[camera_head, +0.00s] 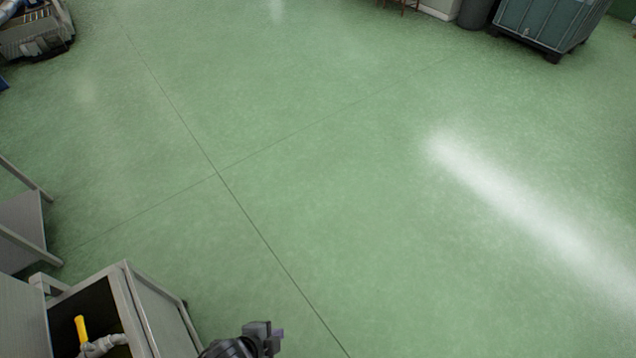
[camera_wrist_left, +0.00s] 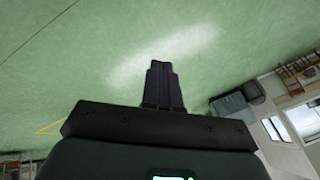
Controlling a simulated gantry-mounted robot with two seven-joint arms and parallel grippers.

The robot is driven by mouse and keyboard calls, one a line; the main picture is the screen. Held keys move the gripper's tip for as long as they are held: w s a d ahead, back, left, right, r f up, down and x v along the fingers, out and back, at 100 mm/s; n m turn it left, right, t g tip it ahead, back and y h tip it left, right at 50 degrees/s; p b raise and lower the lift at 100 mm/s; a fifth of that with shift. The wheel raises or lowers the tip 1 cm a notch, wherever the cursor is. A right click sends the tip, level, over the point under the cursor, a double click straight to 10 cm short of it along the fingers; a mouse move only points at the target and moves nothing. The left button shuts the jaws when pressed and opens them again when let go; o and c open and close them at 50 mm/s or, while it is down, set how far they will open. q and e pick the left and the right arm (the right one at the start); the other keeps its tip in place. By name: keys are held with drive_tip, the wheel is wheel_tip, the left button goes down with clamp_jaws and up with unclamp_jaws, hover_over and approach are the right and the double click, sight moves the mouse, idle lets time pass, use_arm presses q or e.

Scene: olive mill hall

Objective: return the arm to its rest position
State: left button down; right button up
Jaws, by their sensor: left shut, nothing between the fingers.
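My left gripper (camera_head: 268,338) shows at the bottom edge of the head view, a dark shape above the green floor, beside the metal cabinet. In the left wrist view its two dark fingers (camera_wrist_left: 161,68) are together, with nothing between them. The fingers stand out against the green floor and touch nothing that I can see. My right gripper shows in neither view.
A grey metal cabinet (camera_head: 160,310) with a dark opening and a yellow-handled valve (camera_head: 81,328) stands at the lower left. A grey-green bin (camera_head: 540,22) is at the far top right. Machinery (camera_head: 36,34) sits at top left. The green floor (camera_head: 330,180) between is clear.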

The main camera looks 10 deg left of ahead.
use_arm(q)
drive_tip(key=s+a+r+n+g+y, duration=0.25)
drive_tip(key=a+r+n, duration=0.5)
drive_tip(key=n, duration=0.45)
wheel_tip(320, 180, up, 24)
drive_tip(key=p, duration=2.4)
drive_tip(key=shift+f+n+t, duration=0.25)
drive_tip(key=shift+n+t, duration=0.1)
drive_tip(key=shift+n, duration=0.05)
